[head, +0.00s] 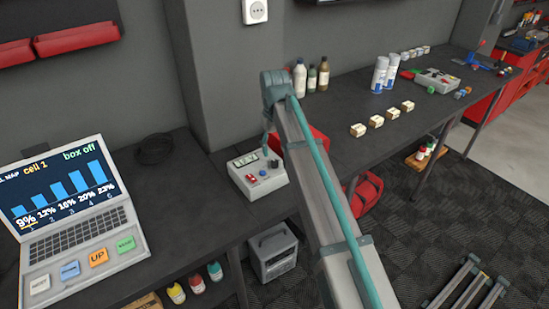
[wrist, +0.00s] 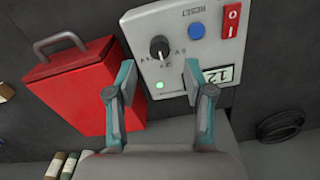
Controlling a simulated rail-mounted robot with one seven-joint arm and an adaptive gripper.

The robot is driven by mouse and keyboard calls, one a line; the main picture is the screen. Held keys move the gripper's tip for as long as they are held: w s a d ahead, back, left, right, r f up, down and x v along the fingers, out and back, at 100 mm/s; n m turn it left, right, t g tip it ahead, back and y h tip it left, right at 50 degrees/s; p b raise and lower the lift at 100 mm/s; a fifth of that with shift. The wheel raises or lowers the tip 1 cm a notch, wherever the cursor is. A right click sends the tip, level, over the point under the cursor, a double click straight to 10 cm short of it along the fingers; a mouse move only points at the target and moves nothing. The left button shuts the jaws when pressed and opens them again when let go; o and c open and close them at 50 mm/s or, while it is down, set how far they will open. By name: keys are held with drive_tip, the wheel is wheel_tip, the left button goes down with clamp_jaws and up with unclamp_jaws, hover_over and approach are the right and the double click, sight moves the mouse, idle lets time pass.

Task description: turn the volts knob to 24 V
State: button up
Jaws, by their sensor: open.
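The power supply box (head: 258,178) stands on the dark bench in the head view. In the wrist view its pale panel (wrist: 178,70) carries a black knob (wrist: 159,48) with a white pointer line and small marks around it. A small display (wrist: 214,76) appears to read 12, seen upside down and partly covered by a finger. My gripper (wrist: 158,72) is open, its fingers apart on either side below the knob in the picture. The knob is in clear view between and beyond the fingertips. Nothing is between the fingers. Contact with the panel cannot be told.
The panel also has a blue button (wrist: 197,31), a red switch (wrist: 231,20) and a lit green lamp (wrist: 159,86). A red box (wrist: 80,88) with a grey handle stands close beside it. A laptop (head: 68,205) is on the left; bottles (head: 311,77) stand further back.

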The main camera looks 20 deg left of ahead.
sight(275, 161)
drive_tip(key=shift+f+p, duration=0.6)
drive_tip(key=shift+f, duration=2.3)
clamp_jaws()
drive_tip(key=shift+m, duration=0.3)
drive_tip(key=m, duration=0.4)
drive_tip(key=shift+m, duration=2.2)
drive_tip(key=shift+w, duration=0.1)
